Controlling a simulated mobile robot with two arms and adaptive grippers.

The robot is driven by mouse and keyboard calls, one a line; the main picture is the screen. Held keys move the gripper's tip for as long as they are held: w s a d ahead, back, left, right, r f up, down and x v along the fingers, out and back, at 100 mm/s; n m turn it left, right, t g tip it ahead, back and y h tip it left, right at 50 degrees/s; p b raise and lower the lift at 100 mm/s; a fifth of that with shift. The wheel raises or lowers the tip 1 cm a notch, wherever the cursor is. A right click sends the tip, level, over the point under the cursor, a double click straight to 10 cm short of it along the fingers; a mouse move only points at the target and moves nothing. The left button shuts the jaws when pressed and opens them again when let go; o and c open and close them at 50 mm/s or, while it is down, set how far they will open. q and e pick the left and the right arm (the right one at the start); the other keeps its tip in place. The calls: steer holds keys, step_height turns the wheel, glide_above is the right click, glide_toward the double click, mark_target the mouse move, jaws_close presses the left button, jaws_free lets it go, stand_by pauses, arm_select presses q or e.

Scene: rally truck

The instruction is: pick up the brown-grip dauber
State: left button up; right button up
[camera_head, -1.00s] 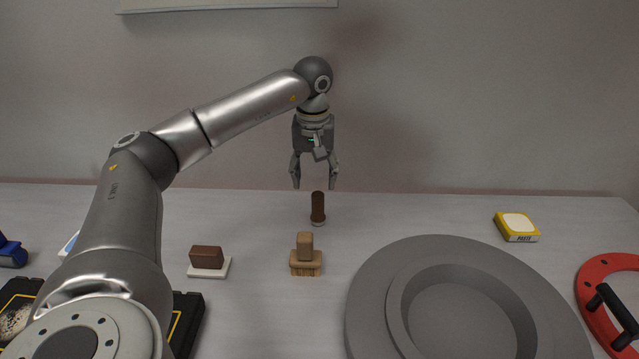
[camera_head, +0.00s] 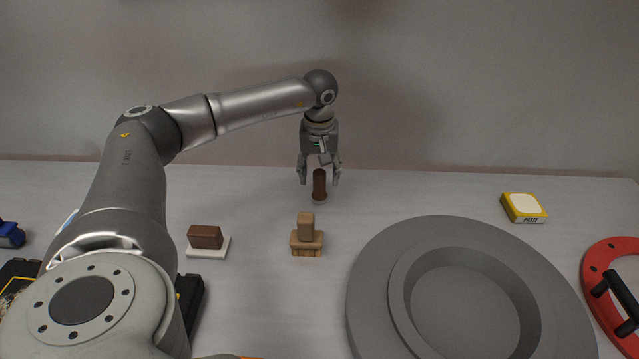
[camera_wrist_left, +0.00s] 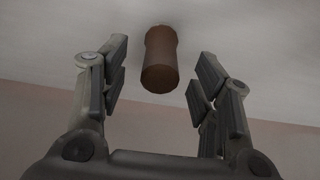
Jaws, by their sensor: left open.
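The brown-grip dauber (camera_head: 319,185) stands upright on the grey table near its back edge, with a pale base at its foot. My left gripper (camera_head: 320,181) is open and points down over it, its fingers on either side of the upper grip. In the left wrist view the brown grip (camera_wrist_left: 160,62) shows between the two open fingers (camera_wrist_left: 158,82), with space on both sides. No finger visibly touches it. My right gripper is not in view.
A wooden block with a knob (camera_head: 307,237) stands in front of the dauber. A brown-topped white block (camera_head: 206,239) lies left. A big grey round dish (camera_head: 375,265), a yellow paste box (camera_head: 524,208) and a red ring with a black handle (camera_head: 594,262) are right.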

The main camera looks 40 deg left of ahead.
arm_select(q)
steer(key=shift+w+a+f, duration=0.1)
steer(key=shift+f, duration=0.65)
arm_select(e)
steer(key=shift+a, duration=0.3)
arm_select(q)
steer(key=c, duration=1.1)
steer(key=shift+r, duration=0.15)
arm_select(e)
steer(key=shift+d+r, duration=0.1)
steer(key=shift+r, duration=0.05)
arm_select(q)
steer(key=shift+r+p, duration=0.85)
steer(key=shift+p, duration=0.1)
steer(key=shift+d+r+p, duration=0.2)
steer(key=shift+r+p, duration=0.9)
steer(key=s+d+r+p, duration=0.2)
steer(key=d+r, duration=0.1)
steer(key=d, duration=0.1)
steer(key=s+d+r+p, duration=0.2)
steer(key=d+r, duration=0.1)
steer(key=d, duration=0.1)
steer(key=s+d+r+p, duration=0.2)
steer(key=d+p, duration=0.1)
steer(key=d, duration=0.1)
steer(key=shift+s+r, duration=0.2)
steer(key=shift+r, duration=0.2)
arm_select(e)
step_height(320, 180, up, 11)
